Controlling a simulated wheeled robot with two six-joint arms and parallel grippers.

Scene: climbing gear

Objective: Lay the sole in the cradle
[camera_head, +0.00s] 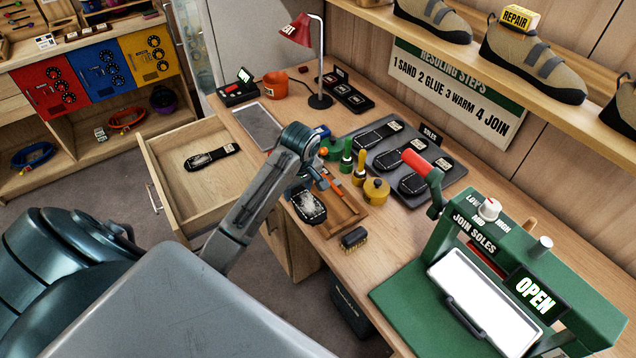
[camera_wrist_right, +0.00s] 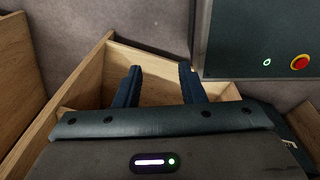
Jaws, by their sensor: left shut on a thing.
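My left gripper (camera_head: 311,178) is shut on a dark sole (camera_head: 309,207) with a pale, rough patch. It holds the sole near the desk's front edge, beside a wooden tray (camera_head: 348,222). The sole's upper end is hidden by the gripper. No part is plainly marked as the cradle; the green press (camera_head: 400,306), labelled JOIN SOLES, has a white bed (camera_head: 478,300) with a handle, and its sign reads OPEN. My right gripper (camera_wrist_right: 158,72) is open and empty in the right wrist view, over a wooden drawer.
Another dark sole (camera_head: 212,157) lies in the pulled-out drawer (camera_head: 172,200). Several soles lie on a grey mat (camera_head: 375,158). Bottles, a yellow pot (camera_head: 376,191) and a brush (camera_head: 354,239) stand around the tray. A red lamp (camera_head: 296,30) stands behind. Shoes line the shelf.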

